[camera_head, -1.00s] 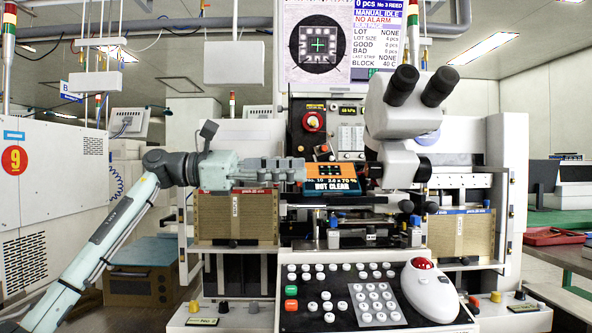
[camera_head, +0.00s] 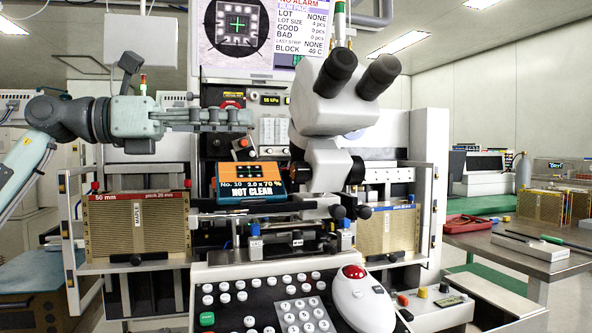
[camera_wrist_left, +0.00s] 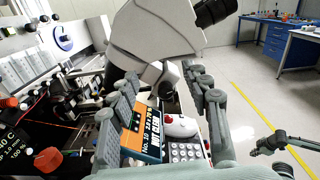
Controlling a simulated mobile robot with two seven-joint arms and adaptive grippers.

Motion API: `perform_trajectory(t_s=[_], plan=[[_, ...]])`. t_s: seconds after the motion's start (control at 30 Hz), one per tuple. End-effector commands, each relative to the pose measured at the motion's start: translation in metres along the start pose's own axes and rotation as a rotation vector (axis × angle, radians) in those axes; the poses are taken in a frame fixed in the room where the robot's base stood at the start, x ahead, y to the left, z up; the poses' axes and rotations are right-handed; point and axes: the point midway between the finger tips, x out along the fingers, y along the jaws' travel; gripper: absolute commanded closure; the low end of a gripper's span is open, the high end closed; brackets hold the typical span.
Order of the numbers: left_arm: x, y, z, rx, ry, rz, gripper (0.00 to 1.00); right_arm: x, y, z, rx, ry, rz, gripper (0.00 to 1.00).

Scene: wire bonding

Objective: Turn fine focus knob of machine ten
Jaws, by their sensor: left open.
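My left gripper (camera_head: 248,120) points right, above the display and left of the microscope. In the left wrist view its fingers (camera_wrist_left: 163,82) are apart and empty, with the microscope (camera_wrist_left: 155,35) beyond them.
The keypad panel (camera_head: 270,300) and the white trackball unit (camera_head: 362,300) stand in front. Brown strip magazines (camera_head: 138,225) flank the machine. A monitor (camera_head: 246,38) hangs above. A side table (camera_head: 515,250) stands at the right, beyond clear floor.

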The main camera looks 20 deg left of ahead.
Motion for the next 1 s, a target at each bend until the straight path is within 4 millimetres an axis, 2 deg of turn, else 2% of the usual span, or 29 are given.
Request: perform_trajectory(t_s=[0.3,0.5,0.53,0.57,0.8,1.0], plan=[[0.001,0.005,-0.054,-0.005,0.003,0.0,0.52,-0.035,0.007,0.0,0.002,0.018,0.023,1.0],[0.001,0.007,-0.083,-0.004,0.002,0.0,0.52,-0.058,0.01,0.004,0.004,0.025,0.036,1.0],[0.007,0.005,-0.074,-0.001,-0.002,-0.003,0.52,-0.055,0.01,0.002,0.004,0.017,0.032,1.0],[0.012,0.005,-0.073,0.0,-0.001,-0.004,0.52,-0.051,0.01,0.001,0.003,0.016,0.03,1.0],[0.049,0.005,-0.073,0.001,-0.002,-0.004,0.52,-0.021,0.004,-0.001,0.001,0.005,0.012,1.0],[0.07,0.006,-0.075,0.0,0.0,-0.002,0.52,-0.005,0.001,0.0,0.0,0.001,0.003,1.0]])
